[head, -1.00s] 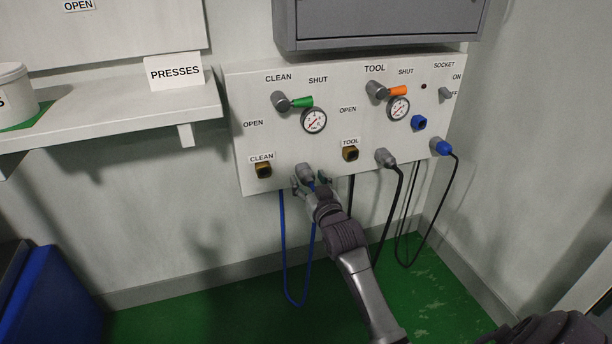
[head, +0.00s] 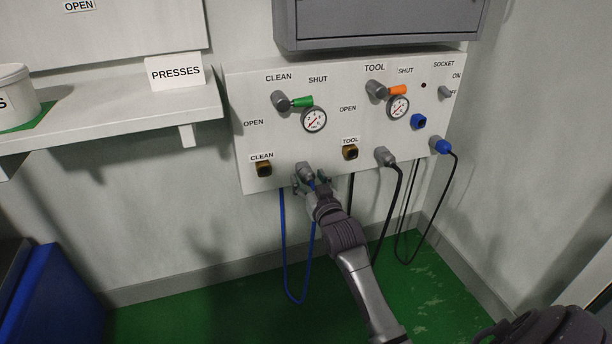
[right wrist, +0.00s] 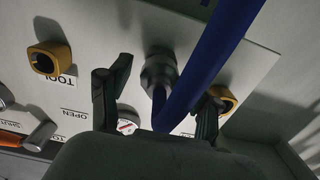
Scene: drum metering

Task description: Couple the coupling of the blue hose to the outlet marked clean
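The grey coupling (head: 305,172) of the blue hose (head: 284,245) sits against the lower part of the white panel, between the two brass outlets. The hose hangs from it in a long loop. The outlet marked clean (head: 263,170) is to its left, empty, under its label. My right gripper (head: 312,184) is at the coupling from below. In the right wrist view its fingers (right wrist: 158,108) stand apart on either side of the coupling (right wrist: 159,72), with gaps showing. The blue hose (right wrist: 205,65) crosses close in front of that camera.
The outlet marked tool (head: 350,153) is empty. A second grey coupling (head: 386,158) with a black hose and a blue plug (head: 441,147) are to the right. The green valve handle (head: 302,102) and gauges are above. A shelf (head: 120,112) juts out at left.

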